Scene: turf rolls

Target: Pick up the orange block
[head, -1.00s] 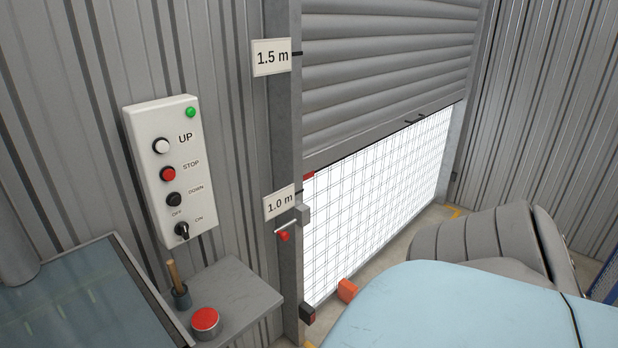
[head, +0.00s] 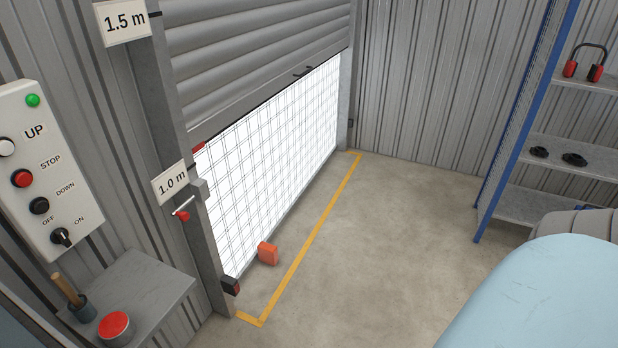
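The orange block (head: 268,253) lies on the concrete floor at the foot of the partly raised roller door (head: 262,60), close to the white mesh opening. It sits between the mesh and the yellow floor line (head: 306,246). All of its visible side is clear of other things. Neither of my grippers shows in the head view. A large pale blue rounded form (head: 545,300) at the lower right may be part of my own body.
A blue-framed rack (head: 505,150) with ear defenders (head: 586,64) stands at the right. The floor between is clear.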

